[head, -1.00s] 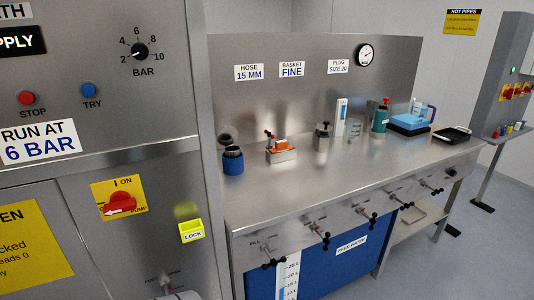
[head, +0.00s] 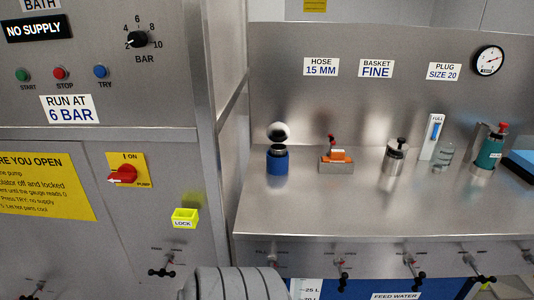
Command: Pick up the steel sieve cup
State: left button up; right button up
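Under the BASKET FINE sign, a small steel cylinder (head: 394,160) with a black knob on top stands upright on the steel counter (head: 320,212). It may be the steel sieve cup, but its sieve holes are too small to tell. A blue container (head: 277,162) with a dark neck stands at the counter's left, with a round shiny shape behind its top. A steel block (head: 336,166) with an orange piece on it sits between them. Neither gripper shows. A grey ribbed part, likely my arm, enters at the bottom.
A clear bottle (head: 443,155), a white FULL gauge (head: 433,138) and a green bottle (head: 488,150) stand to the right, with a blue item (head: 520,163) at the edge. Black-knobbed valves line the counter's front. A steel cabinet (head: 100,125) stands at left. The counter's front strip is clear.

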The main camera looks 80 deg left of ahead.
aim_at(278, 154)
jog(key=u, duration=0.7)
jog(key=i, duration=0.7)
jog(key=u, duration=0.85)
